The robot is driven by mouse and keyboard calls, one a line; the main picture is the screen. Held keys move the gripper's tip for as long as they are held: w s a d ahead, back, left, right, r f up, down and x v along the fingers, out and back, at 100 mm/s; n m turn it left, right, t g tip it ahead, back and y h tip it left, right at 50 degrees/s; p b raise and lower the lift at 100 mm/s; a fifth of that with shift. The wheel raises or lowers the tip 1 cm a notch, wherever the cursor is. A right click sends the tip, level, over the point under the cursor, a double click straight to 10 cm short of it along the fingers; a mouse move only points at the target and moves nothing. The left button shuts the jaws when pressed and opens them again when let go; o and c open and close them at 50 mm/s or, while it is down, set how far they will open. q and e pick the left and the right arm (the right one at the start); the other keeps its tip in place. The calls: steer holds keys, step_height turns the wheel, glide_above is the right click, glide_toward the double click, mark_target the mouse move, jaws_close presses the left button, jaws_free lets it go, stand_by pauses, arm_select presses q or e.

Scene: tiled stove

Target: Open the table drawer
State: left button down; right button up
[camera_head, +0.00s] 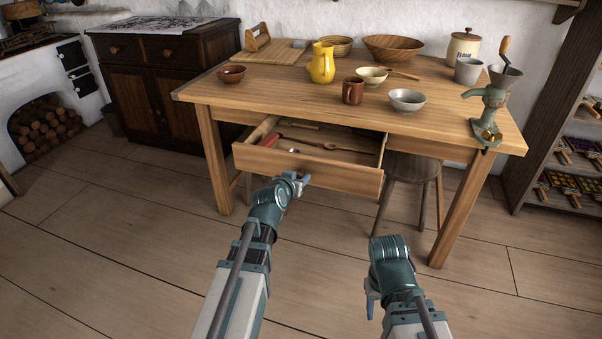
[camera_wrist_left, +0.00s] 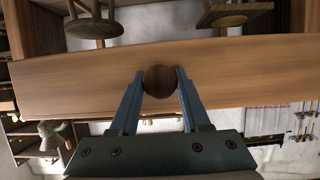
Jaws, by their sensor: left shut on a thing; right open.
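The wooden table (camera_head: 290,99) stands in the middle, and its drawer (camera_head: 330,176) is pulled out toward me. Several utensils lie inside, among them a wooden spoon (camera_head: 318,144) and a red-handled thing (camera_head: 268,139). My left gripper (camera_head: 301,178) is at the drawer front. In the left wrist view, its two blue fingers (camera_wrist_left: 161,88) are shut on the round dark knob (camera_wrist_left: 160,81) of the drawer front (camera_wrist_left: 240,75). In the head view the knob is hidden by the gripper. My right gripper (camera_head: 370,298) hangs low over the floor, apart from the table, and is open.
On the table stand a yellow jug (camera_head: 322,64), a brown mug (camera_head: 353,91), several bowls, and a green grinder (camera_head: 493,103) at the right edge. A stool (camera_head: 412,168) is under the table. The floor in front is clear.

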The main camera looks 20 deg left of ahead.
arm_select(q)
steer(key=shift+s, duration=0.1)
steer(key=shift+c, duration=2)
jaws_free()
